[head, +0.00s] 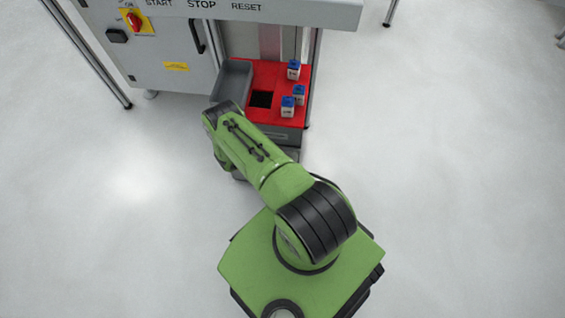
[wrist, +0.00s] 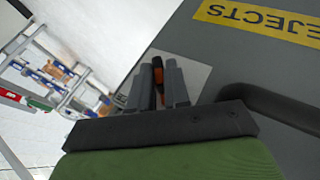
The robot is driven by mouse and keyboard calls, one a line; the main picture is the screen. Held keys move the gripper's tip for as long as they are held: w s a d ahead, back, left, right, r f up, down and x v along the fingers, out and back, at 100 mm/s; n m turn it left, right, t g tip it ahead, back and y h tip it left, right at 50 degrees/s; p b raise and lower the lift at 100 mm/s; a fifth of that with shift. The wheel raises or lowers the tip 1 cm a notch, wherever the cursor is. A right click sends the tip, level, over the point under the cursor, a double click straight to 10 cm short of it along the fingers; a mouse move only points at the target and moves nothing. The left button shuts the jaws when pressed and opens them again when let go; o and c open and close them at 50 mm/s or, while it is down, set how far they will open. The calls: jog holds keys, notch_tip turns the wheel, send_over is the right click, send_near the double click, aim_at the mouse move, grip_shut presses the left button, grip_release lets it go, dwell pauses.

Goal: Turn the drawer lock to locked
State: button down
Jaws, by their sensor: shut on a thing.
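In the wrist view my gripper (wrist: 158,80) has its two grey fingers closed on a small dark lock knob with orange on it (wrist: 157,65). The knob sits at a pale plate (wrist: 194,76) on the grey drawer front (wrist: 230,62). The fingers hide much of the knob, and I cannot tell which way the lock is set. In the head view my green arm reaches to the low cabinet and hides the gripper and the lock. Part of the drawer front (head: 281,135) shows beside the arm.
A dark handle (wrist: 275,103) runs close to the right of my gripper, below a yellow label ending in "EJECTS" (wrist: 262,22). Above the drawer are a red top (head: 262,75), a grey bin (head: 233,80) and several blue-capped bottles (head: 288,106). The floor to the right is clear.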

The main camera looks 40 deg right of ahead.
jog(key=shift+s+a+f+n+g+h, duration=0.1)
jog(key=shift+f+n+g+h, duration=0.2)
jog(key=shift+g+h, duration=0.4)
jog(key=shift+s+g, duration=0.1)
jog(key=shift+g, duration=0.2)
jog(key=c, duration=1.2)
grip_release()
jog(key=shift+o, duration=0.2)
jog(key=p+v, duration=0.3)
jog(key=v, duration=1.2)
jog(key=shift+a+r, duration=0.2)
jog(key=shift+r, duration=0.15)
